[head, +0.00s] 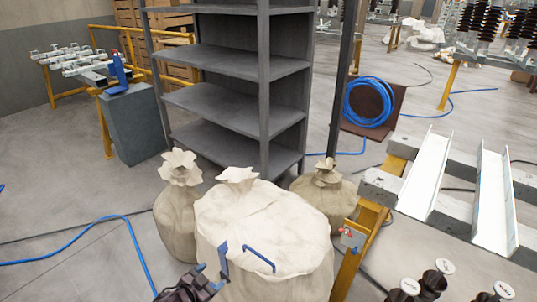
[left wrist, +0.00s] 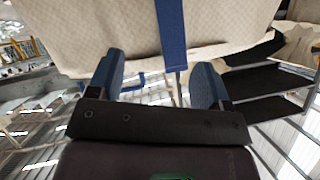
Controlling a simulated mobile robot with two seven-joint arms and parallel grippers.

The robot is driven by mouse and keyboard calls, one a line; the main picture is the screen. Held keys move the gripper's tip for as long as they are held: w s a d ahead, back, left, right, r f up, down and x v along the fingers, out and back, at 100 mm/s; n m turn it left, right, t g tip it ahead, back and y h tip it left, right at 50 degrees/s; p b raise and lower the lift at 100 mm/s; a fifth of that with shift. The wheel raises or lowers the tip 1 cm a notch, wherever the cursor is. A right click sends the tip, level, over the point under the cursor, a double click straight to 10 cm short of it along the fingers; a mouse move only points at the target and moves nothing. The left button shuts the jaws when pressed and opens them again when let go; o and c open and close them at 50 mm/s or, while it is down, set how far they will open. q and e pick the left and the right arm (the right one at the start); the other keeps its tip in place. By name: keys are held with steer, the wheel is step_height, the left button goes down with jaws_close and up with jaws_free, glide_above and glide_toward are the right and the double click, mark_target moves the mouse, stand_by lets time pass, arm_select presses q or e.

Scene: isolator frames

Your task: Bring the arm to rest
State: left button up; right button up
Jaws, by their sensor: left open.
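My left gripper (head: 209,276) is at the bottom of the head view, dark with blue fingers, in front of the big cream sack (head: 275,215). In the left wrist view the fingers of the left gripper (left wrist: 157,82) stand apart with nothing clamped between them. The sack's cloth (left wrist: 100,40) fills the top of that view. A blue strap (left wrist: 172,35) on the sack shows beyond the gap between the fingers; whether they touch it I cannot tell. In the head view a blue handle (head: 259,257) stands out on the sack. My right gripper is not in view.
Smaller sacks stand at the left (head: 180,210) and right (head: 325,195) of the big one. A grey shelf rack (head: 235,100) stands behind. A yellow-framed bench (head: 375,215) with white channels is close on the right. A blue hose (head: 85,225) crosses the left floor, otherwise mostly clear.

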arm_select(q)
steer(key=s+r+n+t+y+p, duration=0.25)
steer(key=s+r+n+p, duration=0.2)
steer(key=s+r, duration=1.2)
steer(key=s+a+n+g+y+p, duration=0.1)
steer(key=s+a, duration=0.3)
steer(key=s, duration=0.5)
steer(key=s+a+n+g+y+p, duration=0.2)
steer(key=s+a, duration=0.3)
steer(key=s, duration=0.5)
steer(key=shift+r+n, duration=0.4)
steer(key=shift+n, duration=0.15)
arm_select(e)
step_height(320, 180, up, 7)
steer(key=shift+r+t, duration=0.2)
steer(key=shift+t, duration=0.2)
arm_select(q)
steer(key=shift+w+y, duration=0.1)
steer(key=shift+y, duration=0.15)
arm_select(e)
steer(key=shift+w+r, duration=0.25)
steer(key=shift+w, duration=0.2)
